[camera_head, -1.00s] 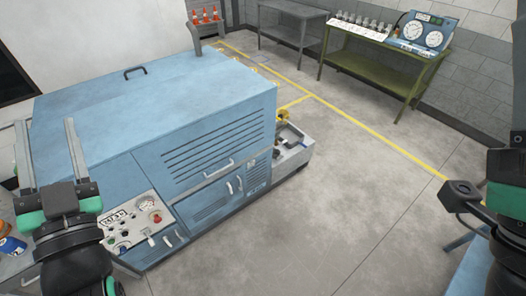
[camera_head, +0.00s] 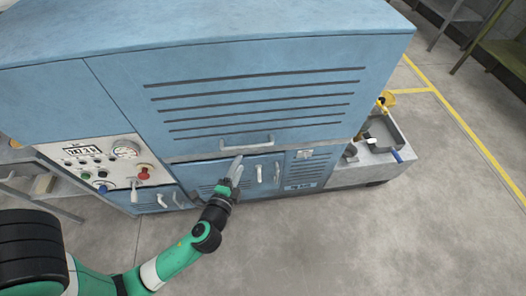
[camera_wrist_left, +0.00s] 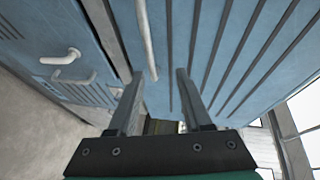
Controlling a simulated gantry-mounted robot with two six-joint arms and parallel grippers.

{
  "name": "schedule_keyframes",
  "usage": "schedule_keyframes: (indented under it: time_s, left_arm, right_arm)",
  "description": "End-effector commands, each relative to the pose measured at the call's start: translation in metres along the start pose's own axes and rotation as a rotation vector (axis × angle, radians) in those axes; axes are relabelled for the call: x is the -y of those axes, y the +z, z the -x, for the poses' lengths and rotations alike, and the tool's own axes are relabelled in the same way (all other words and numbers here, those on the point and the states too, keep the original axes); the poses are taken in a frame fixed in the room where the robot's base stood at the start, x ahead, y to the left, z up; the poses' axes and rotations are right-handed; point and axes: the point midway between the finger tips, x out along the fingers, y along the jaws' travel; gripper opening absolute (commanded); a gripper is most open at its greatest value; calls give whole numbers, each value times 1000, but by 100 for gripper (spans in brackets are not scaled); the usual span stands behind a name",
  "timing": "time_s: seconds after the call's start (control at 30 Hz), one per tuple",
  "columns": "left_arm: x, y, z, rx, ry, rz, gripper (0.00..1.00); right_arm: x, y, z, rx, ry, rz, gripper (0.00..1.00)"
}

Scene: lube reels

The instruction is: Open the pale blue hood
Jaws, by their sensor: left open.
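The pale blue hood (camera_head: 250,85) fills the upper middle of the head view, with dark slats on its front; its lower edge lies along the lower doors, with no gap that I can make out. Its pale bar handle (camera_head: 247,143) runs along the lower front. My left gripper (camera_head: 238,161) is open just below and in front of this handle. In the left wrist view, the handle (camera_wrist_left: 147,38) lies ahead of the fingertips of my left gripper (camera_wrist_left: 160,75), nearest the left finger. The fingers hold nothing; contact with the handle is unclear. My right gripper is out of view.
A control panel (camera_head: 105,163) with a gauge and knobs is left of the doors. Lower doors with white handles (camera_head: 259,173) sit under the hood. A grey tray (camera_head: 388,134) stands at the right end. The floor (camera_head: 370,230) in front is clear.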

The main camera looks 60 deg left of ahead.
Motion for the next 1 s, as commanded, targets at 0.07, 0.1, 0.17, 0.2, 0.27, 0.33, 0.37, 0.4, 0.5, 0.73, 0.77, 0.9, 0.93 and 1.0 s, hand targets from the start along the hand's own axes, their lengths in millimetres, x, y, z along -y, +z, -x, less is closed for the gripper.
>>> schedule_keyframes:
  time_s: [0.07, 0.1, 0.17, 0.2, 0.27, 0.33, 0.37, 0.4, 0.5, 0.73, 0.77, 0.9, 0.93, 1.0]
  left_arm:
    - [-22, 5, -2, 6, 8, -5, 50]
    - [-22, 6, -2, 6, 7, -4, 50]
    - [-21, 5, -2, 7, 6, -3, 50]
    - [-20, 5, -2, 7, 5, -2, 50]
    - [-18, 5, -3, 7, 5, -2, 50]
    - [-18, 5, -7, 8, 5, -2, 50]
    - [-19, 5, -10, 9, 5, -1, 50]
    - [-19, 5, -15, 10, 6, 1, 50]
    - [-18, 6, -34, 12, 2, 2, 50]
    - [-19, 6, -87, 10, 3, 2, 50]
    - [-19, 6, -92, 9, 3, 0, 50]
    - [-20, 5, -112, 7, 4, -1, 50]
    - [-19, 5, -114, 6, 4, 0, 50]
    - [-19, 5, -118, 6, 4, 0, 50]
  right_arm:
    - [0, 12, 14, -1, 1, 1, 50]
    - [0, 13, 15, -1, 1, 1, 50]
    - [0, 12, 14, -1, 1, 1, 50]
    - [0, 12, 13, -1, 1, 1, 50]
    - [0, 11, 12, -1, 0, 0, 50]
    - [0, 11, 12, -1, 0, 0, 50]
    - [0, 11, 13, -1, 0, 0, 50]
    - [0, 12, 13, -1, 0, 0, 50]
    - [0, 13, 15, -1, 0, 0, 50]
    - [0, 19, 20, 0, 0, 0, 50]
    - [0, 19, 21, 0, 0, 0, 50]
    - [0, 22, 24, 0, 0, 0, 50]
    - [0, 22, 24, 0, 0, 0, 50]
    - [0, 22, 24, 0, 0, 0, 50]
